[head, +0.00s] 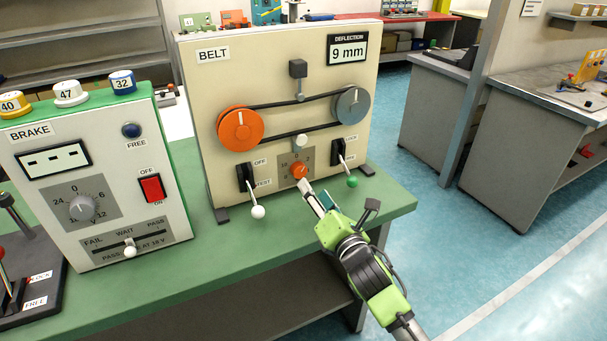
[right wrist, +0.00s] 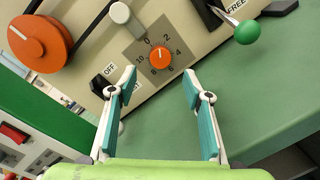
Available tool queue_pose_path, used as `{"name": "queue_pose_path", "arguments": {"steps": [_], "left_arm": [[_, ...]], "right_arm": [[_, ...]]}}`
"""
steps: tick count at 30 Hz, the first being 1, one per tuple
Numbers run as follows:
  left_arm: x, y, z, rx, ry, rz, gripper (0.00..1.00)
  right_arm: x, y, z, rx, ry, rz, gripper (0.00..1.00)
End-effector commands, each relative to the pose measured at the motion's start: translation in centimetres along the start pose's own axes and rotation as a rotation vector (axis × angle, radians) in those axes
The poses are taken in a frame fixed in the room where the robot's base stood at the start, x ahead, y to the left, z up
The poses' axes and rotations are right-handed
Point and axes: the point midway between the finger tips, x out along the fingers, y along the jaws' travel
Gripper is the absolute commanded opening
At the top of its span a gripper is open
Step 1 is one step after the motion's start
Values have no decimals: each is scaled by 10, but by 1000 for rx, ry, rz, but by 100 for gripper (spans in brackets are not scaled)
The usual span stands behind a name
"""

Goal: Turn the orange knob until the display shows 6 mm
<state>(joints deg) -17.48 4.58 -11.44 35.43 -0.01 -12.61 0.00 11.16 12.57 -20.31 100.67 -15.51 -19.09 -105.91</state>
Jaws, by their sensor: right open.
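The orange knob (head: 299,171) sits low on the front of the cream BELT panel (head: 290,67), on a grey dial plate (head: 283,174). In the right wrist view the orange knob (right wrist: 160,56) shows a white pointer near the 2 to 0 side of the scale. The display (head: 347,49) reads 9 mm. My right gripper (head: 312,190) is just in front of and below the knob. In the right wrist view its two fingers (right wrist: 163,82) are spread apart, with the knob beyond the tips and between their lines. My left gripper is not in view.
A white-tipped lever (head: 257,211) and a green-tipped lever (head: 351,181) flank the dial. A large orange pulley (head: 240,127) and a grey pulley (head: 352,106) carry a black belt. The BRAKE box (head: 105,190) stands at left. The green bench (head: 390,203) is clear at right.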

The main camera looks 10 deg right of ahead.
Motion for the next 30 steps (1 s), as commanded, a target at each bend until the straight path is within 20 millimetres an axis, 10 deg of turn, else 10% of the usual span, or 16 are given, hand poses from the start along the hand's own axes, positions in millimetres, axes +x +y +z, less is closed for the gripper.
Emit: {"name": "queue_pose_path", "arguments": {"steps": [15,28,30], "left_arm": [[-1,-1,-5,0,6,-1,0],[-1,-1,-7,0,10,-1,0],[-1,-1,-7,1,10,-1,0]], "right_arm": [[76,0,0,0,0,0,46],[84,0,0,0,0,0,46],[84,0,0,0,0,0,33]]}}
